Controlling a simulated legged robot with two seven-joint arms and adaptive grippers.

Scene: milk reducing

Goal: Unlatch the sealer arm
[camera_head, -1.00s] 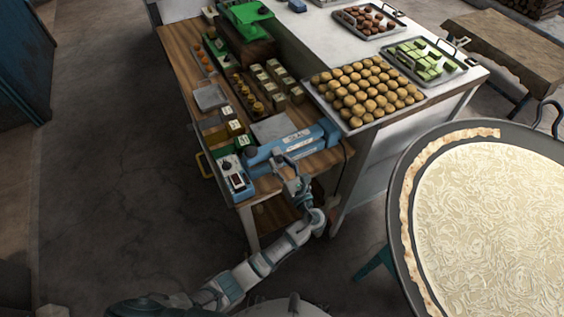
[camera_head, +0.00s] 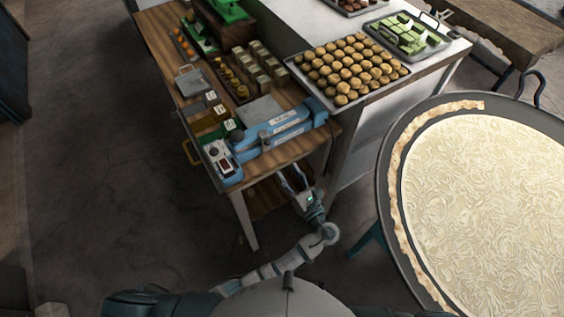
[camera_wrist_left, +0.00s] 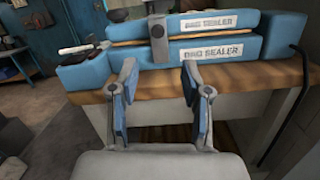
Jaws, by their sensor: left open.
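The blue bag sealer (camera_head: 270,133) lies along the front edge of the wooden table. In the left wrist view the sealer (camera_wrist_left: 280,35) shows its upper arm lying over its lower body with a thin gap between, and a grey latch (camera_wrist_left: 158,38) on the front. My left gripper (camera_head: 291,179) is in front of the table edge, apart from the sealer. In the left wrist view the left gripper (camera_wrist_left: 156,85) is open and empty, its fingers either side of the latch's line, below it. My right gripper is not in view.
The wooden table (camera_head: 160,35) holds a grey tray (camera_head: 190,82), small boxes and a green machine (camera_head: 226,8). A tray of round pastries (camera_head: 347,69) stands on the white counter. A large pan (camera_head: 389,190) is at the right. A cord hangs beside the sealer.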

